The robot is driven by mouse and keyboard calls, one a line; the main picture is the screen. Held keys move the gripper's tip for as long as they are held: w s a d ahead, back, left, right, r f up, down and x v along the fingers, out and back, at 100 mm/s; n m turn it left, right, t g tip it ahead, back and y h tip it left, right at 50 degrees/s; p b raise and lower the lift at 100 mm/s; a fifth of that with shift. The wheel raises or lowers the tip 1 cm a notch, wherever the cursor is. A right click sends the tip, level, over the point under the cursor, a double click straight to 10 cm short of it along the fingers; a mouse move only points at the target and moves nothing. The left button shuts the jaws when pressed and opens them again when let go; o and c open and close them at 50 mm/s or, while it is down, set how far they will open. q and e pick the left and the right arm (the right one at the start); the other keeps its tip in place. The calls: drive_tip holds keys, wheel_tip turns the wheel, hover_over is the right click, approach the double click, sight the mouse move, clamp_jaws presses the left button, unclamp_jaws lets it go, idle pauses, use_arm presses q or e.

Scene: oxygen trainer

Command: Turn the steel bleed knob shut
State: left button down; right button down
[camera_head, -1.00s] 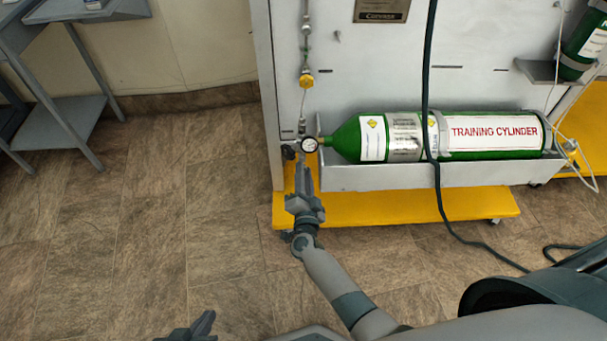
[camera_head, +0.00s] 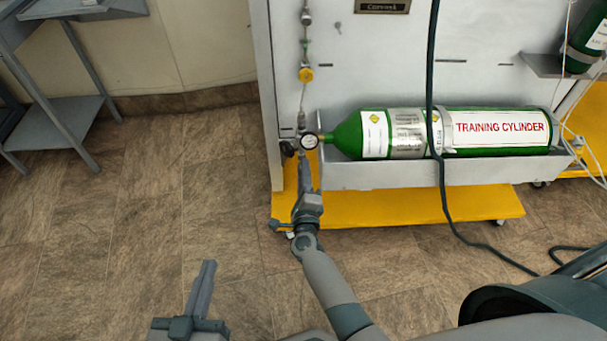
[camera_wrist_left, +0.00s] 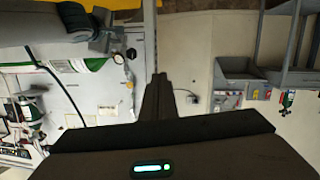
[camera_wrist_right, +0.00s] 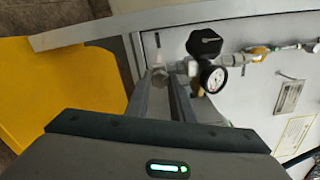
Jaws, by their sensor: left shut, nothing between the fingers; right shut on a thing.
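My right gripper (camera_head: 305,165) reaches up to the fittings below the pressure gauge (camera_head: 309,141) at the cylinder's left end. In the right wrist view its fingers (camera_wrist_right: 160,78) close on a small steel piece (camera_wrist_right: 158,71), which looks like the steel bleed knob; the fingertips partly hide it. The gauge (camera_wrist_right: 213,77) and a black knob (camera_wrist_right: 204,42) sit just right of the fingertips, apart from them. My left gripper (camera_head: 206,272) is shut and empty over the floor at the lower left; its closed fingers show in the left wrist view (camera_wrist_left: 158,82).
The green training cylinder (camera_head: 480,130) lies in a grey tray (camera_head: 390,176) on the panel. A yellow base (camera_head: 420,208) lies below. A dark hose (camera_head: 437,190) hangs in front of the cylinder. A grey table (camera_head: 60,115) stands at the left. Floor between is clear.

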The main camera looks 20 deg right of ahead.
use_arm(q)
wheel_tip(320, 180, up, 7)
drive_tip(key=d+t+h+b, duration=0.1)
drive_tip(key=t, duration=0.3)
drive_tip(key=shift+s+d+b, duration=0.15)
drive_tip(key=shift+s+b, duration=0.15)
use_arm(e)
drive_tip(key=shift+f+m, duration=0.15)
drive_tip(key=shift+m, duration=1.95)
drive_tip(key=c, duration=1.5)
unclamp_jaws()
drive_tip(key=shift+c, duration=0.2)
drive_tip(key=shift+s, duration=0.1)
use_arm(q)
drive_tip(key=shift+w+f+g, duration=0.25)
drive_tip(key=shift+f+g, duration=0.05)
drive_tip(key=shift+f, duration=0.55)
use_arm(e)
drive_tip(key=v, duration=0.7)
drive_tip(key=shift+s, duration=0.2)
drive_tip(key=shift+a, duration=0.1)
use_arm(q)
drive_tip(key=shift+s, duration=0.1)
